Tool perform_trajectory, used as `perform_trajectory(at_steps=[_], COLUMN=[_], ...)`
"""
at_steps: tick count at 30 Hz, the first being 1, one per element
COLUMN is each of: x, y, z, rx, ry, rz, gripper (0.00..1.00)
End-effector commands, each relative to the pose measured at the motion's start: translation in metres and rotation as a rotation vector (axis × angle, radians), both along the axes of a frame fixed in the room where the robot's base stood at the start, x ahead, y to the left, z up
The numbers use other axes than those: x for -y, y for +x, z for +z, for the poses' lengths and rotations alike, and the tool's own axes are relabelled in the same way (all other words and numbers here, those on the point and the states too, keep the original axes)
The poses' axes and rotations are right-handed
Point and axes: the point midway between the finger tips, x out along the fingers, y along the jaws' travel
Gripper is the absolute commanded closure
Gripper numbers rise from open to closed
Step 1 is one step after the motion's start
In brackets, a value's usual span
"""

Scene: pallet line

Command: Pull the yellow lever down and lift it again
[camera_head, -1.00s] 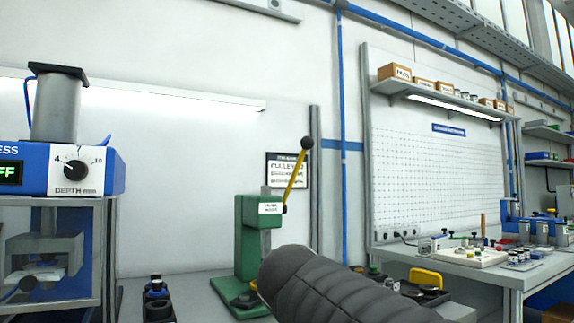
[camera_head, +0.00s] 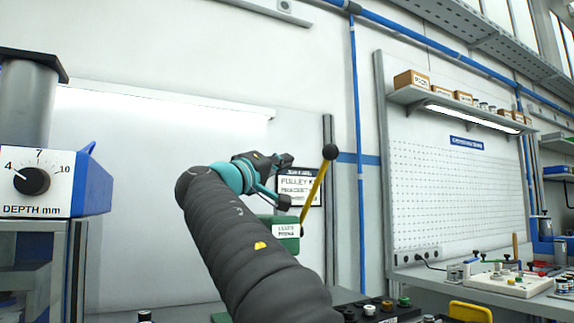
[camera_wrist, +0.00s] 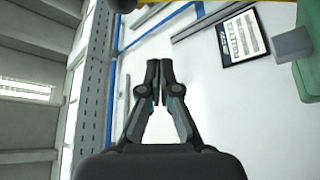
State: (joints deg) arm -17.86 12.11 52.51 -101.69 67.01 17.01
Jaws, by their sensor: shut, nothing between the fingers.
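The yellow lever (camera_head: 315,194) with its black ball knob (camera_head: 330,152) rises steeply from the green lever press (camera_head: 264,220). My gripper (camera_head: 287,160) is just left of the knob in the head view, with a visible gap between them. In the wrist view my gripper (camera_wrist: 160,66) has its fingertips together and holds nothing. There the yellow lever (camera_wrist: 240,14) runs along the top edge, and the knob (camera_wrist: 123,5) is at the top left. Part of the green press (camera_wrist: 307,75) shows at the right. My arm hides the press's lower part in the head view.
A framed notice (camera_head: 296,188) hangs on the wall behind the lever. A blue machine with a depth dial (camera_head: 32,181) stands at the left. A workbench (camera_head: 430,274) with small parts stands at the right. Open air surrounds the knob.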

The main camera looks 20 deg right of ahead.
Motion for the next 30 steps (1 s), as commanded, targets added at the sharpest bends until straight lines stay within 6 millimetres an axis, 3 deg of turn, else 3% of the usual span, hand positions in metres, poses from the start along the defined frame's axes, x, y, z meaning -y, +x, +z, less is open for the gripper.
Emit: perform_trajectory(at_steps=[6,15,30], x=[0.031,0.063,0.073], y=[0.021,0.045,0.018], z=[0.015,0.03,0.002], rx=[-0.003,-0.002,-0.002], ry=[0.0,0.0,0.0], rz=[-0.003,0.002,0.005], gripper=[1.0,1.0,1.0])
